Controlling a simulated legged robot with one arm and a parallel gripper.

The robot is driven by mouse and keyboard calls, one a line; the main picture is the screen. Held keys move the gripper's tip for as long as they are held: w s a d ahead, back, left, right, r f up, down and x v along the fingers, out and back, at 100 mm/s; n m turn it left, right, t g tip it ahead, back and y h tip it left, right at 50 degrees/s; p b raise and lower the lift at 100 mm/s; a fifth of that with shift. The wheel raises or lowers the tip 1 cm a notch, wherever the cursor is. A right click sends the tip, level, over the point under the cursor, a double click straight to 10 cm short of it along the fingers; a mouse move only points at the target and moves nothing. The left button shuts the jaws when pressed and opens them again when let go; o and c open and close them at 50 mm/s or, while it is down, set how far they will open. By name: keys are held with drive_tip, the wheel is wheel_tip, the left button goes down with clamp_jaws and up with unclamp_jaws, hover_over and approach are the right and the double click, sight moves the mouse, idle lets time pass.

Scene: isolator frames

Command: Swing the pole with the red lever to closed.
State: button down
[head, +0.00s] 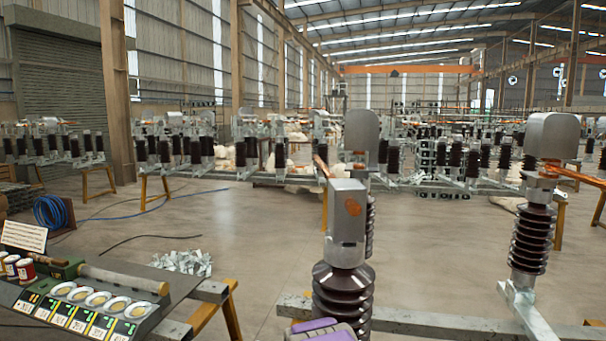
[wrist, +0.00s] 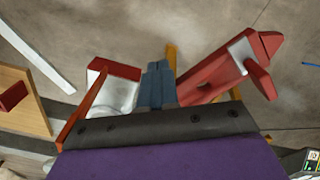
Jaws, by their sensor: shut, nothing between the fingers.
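In the wrist view, my gripper (wrist: 158,80) has its two blue-grey fingers together, with nothing between them. A red lever-like part (wrist: 232,70) with a pale band lies just right of the fingers, slanting up to the right. I cannot tell whether the fingers touch it. A pale metal block with a red top (wrist: 115,88) is just left of them. In the head view, a nearby pole has a brown ribbed insulator (head: 343,294) and a grey metal head (head: 348,210). A purple part of my arm shows at the bottom; the fingers and the red lever are hidden there.
Another ribbed insulator (head: 531,240) stands on a steel beam at right. A bench panel (head: 60,300) with round gauges is at lower left, beside metal scraps (head: 183,262). A blue cable coil (head: 50,212) stands at left. Open floor lies between the bench and the back rows.

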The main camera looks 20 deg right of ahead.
drive_tip(key=shift+w+a, duration=0.1)
drive_tip(key=shift+w+a+p, duration=0.45)
drive_tip(key=shift+w+a, duration=0.35)
drive_tip(key=shift+w, duration=0.3)
drive_tip(key=shift+w, duration=0.1)
drive_tip(key=shift+w+a+p, duration=0.2)
drive_tip(key=shift+w+a, duration=0.15)
drive_tip(key=shift+w, duration=0.3)
drive_tip(key=shift+w+a+p, duration=0.2)
drive_tip(key=shift+w+a, duration=0.15)
drive_tip(key=shift+w, duration=0.4)
drive_tip(key=shift+s+d, duration=0.1)
drive_tip(key=shift+s, duration=0.75)
wheel_tip(320, 180, up, 10)
drive_tip(key=p, duration=0.3)
idle(0.6)
